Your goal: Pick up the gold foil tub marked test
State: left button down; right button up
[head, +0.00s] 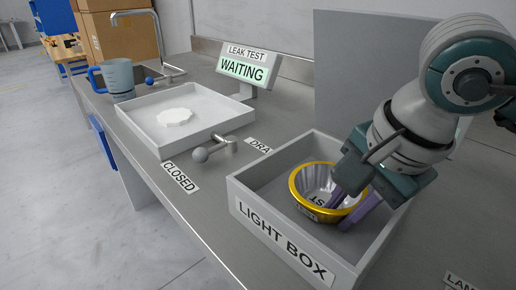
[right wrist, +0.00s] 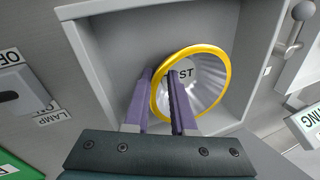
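The gold foil tub (head: 295,190) is a round, fluted cup with a bright gold rim and a silvery inside, standing in the light box. It also shows in the right wrist view (right wrist: 210,95), where the letters "ST" are readable on its inner bottom; the rest is covered by a finger. My right gripper (head: 350,205) reaches down into the box with its purple fingers astride the tub's wall, one inside and one outside. In the right wrist view a gap shows between the fingers (right wrist: 160,90), with the rim passing between them. My left gripper is not in view.
The light box (head: 283,243) has raised grey walls around the tub. A white tray (head: 185,137) holds a pale flat piece, with a knobbed lever (head: 201,154) beside it. A "WAITING" sign (head: 243,70), blue-handled mug (head: 119,80) and tap stand farther back. A grey panel (head: 360,70) rises behind the box.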

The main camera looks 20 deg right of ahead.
grip_shut()
dwell(0.4)
